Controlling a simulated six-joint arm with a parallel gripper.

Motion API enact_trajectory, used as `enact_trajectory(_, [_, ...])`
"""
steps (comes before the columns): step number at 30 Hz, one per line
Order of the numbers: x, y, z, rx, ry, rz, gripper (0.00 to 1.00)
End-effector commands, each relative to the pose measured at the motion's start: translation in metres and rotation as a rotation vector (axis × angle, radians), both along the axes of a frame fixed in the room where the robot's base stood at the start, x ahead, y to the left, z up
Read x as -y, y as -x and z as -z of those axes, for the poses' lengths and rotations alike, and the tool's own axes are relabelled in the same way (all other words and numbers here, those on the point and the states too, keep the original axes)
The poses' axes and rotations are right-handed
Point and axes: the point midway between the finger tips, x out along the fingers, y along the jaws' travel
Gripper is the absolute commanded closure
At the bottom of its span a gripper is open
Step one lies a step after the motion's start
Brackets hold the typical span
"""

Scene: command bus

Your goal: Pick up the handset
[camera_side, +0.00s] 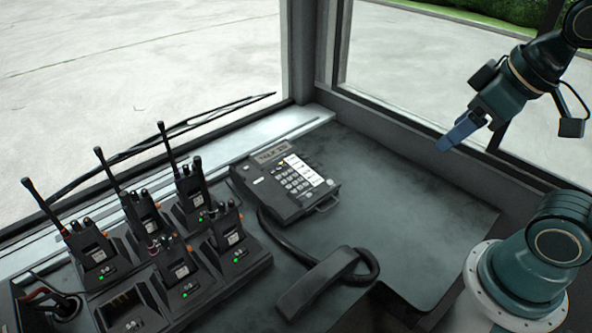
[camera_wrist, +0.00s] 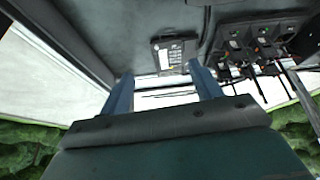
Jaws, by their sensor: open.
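The black handset (camera_side: 319,283) lies on the dark desk at the front middle of the side view, off its phone. Its thick black cord loops round its right end and runs back toward the desk phone (camera_side: 286,183). The phone, with its keypad and white label strip, also shows in the wrist view (camera_wrist: 174,55). My gripper (camera_side: 449,143) is high at the upper right of the side view, well apart from the handset. In the wrist view its two blue fingers (camera_wrist: 163,88) are spread with nothing between them. I cannot make out the handset in the wrist view.
Several radios with antennas stand in charger docks (camera_side: 236,270) left of the handset. An empty dock (camera_side: 128,312) is at the front left. Window frames and a wiper (camera_side: 180,130) border the desk (camera_side: 420,220), whose right part is clear.

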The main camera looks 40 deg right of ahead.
Motion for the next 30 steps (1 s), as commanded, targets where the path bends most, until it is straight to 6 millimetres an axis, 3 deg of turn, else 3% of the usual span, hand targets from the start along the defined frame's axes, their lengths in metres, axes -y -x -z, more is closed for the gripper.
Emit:
enact_trajectory(8, [-0.021,-0.030,0.022,-0.064,0.062,-0.280,0.36])
enact_trajectory(18, [-0.059,-0.064,0.063,-0.119,0.108,-0.702,0.36])
enact_trajectory(30, [-0.108,-0.085,0.123,-0.128,0.093,-1.169,0.36])
